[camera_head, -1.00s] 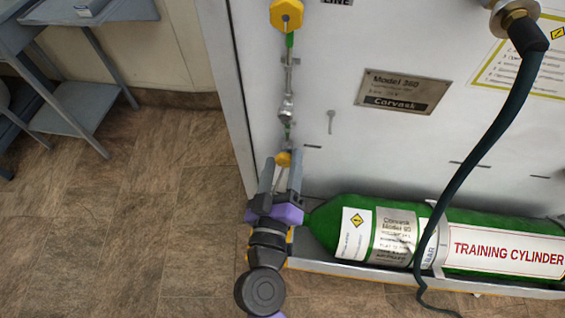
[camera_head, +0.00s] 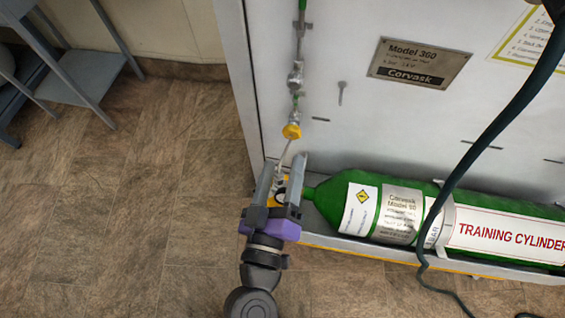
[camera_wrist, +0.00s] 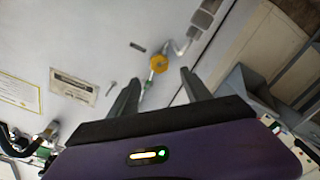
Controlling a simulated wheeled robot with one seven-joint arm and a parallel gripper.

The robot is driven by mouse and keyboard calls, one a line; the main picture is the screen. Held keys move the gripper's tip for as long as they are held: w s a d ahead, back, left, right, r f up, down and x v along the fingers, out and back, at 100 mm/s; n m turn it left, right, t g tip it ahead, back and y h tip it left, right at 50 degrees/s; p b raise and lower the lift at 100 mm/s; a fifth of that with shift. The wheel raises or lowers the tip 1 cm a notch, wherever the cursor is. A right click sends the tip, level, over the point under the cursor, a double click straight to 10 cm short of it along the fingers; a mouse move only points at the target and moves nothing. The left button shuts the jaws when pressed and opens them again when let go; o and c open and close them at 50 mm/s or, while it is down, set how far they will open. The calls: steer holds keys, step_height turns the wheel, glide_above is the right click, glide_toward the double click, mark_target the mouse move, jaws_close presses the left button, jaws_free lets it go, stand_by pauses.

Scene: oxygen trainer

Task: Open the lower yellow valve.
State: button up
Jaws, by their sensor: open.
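A yellow valve knob (camera_head: 291,131) sits on the thin pipe that runs down the left side of the white panel. It also shows in the wrist view (camera_wrist: 159,63), just beyond and between the fingertips. My gripper (camera_head: 287,160) is open, its two grey fingers pointing up the panel, with the tips a little below the knob in the head view. It also shows in the wrist view (camera_wrist: 161,74), with nothing gripped. The pipe below the knob passes between the fingers. Another yellowish part (camera_head: 279,199) shows partly hidden between the fingers near the cylinder neck.
A green training cylinder (camera_head: 385,209) lies in a tray (camera_head: 390,258) right of my gripper. A dark hose (camera_head: 485,140) hangs in front of it. A grey-blue table (camera_head: 72,75) stands at the left. The floor (camera_head: 120,210) left of the panel is clear.

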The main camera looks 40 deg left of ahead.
step_height(320, 180, up, 8)
steer(key=a+g+p, duration=0.1)
steer(key=a+p, duration=0.1)
steer(key=p, duration=0.8)
steer(key=m+g+h+p, duration=0.2)
steer(key=m+h+p, duration=0.1)
steer(key=m+p, duration=0.3)
glide_toward(291, 135)
steer(key=w+m+b, duration=0.1)
steer(key=w+b, duration=0.1)
steer(key=x, duration=0.7)
steer(key=shift+a+f, duration=0.4)
steer(key=shift+a, duration=0.05)
jaws_close()
